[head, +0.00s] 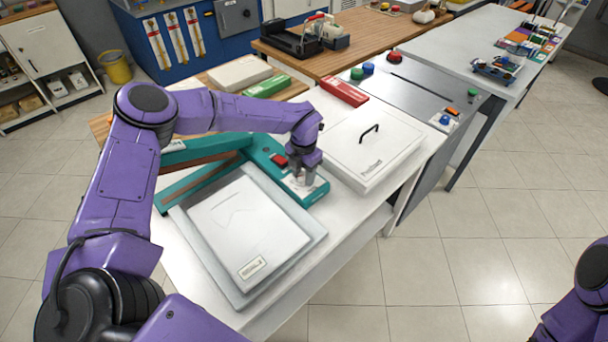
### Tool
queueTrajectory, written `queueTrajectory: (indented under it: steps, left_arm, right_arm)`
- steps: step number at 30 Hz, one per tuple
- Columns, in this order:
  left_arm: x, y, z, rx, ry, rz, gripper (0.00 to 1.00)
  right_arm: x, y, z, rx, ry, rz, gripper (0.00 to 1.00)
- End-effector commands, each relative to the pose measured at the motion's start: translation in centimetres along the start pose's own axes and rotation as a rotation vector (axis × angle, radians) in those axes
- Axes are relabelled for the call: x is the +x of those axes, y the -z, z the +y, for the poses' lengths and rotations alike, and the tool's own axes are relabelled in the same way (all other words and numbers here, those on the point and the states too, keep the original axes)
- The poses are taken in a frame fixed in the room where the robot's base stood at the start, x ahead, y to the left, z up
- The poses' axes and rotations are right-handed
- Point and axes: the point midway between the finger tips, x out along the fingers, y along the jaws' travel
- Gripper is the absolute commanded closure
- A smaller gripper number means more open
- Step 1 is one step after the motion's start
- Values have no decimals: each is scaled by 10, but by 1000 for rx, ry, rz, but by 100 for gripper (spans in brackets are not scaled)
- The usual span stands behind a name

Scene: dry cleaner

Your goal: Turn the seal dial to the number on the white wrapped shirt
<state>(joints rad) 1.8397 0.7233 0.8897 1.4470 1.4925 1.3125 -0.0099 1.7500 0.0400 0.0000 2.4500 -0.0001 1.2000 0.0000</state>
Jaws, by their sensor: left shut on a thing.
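The white wrapped shirt (235,220) lies flat in a clear wrap on the white table, with a small label (252,268) near its front edge. The print on the label is too small to read. The teal sealer (262,150) stands behind and right of the shirt, with a red button (279,160) and a pale dial plate (316,190) at its right end. My left gripper (302,179) points down over this plate and is shut on the seal dial. The gripper hides the dial, and its setting cannot be read. My right gripper is out of view.
A white lidded box (370,155) with a black handle stands close right of my left gripper. Red (344,92) and green (268,86) boxes lie behind. A grey panel with coloured buttons (400,90) is farther right. The table's front right strip is clear.

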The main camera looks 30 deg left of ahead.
Motion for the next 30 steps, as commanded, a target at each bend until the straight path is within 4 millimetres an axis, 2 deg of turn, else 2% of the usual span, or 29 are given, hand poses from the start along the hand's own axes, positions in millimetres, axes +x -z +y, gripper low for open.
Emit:
queueTrajectory:
  steps: [12, 28, 29, 30]
  left_arm:
    - [-1, -1, 0, 174, -1, -3, 88]
    - [-1, -1, 0, 195, -1, -3, 88]
    - [-1, -1, 0, 195, -1, -3, 48]
    - [-1, -1, 0, 195, -1, -3, 34]
  right_arm:
    - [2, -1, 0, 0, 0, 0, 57]
    - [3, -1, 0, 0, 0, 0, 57]
    - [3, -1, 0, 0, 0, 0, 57]
    - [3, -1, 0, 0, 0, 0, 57]
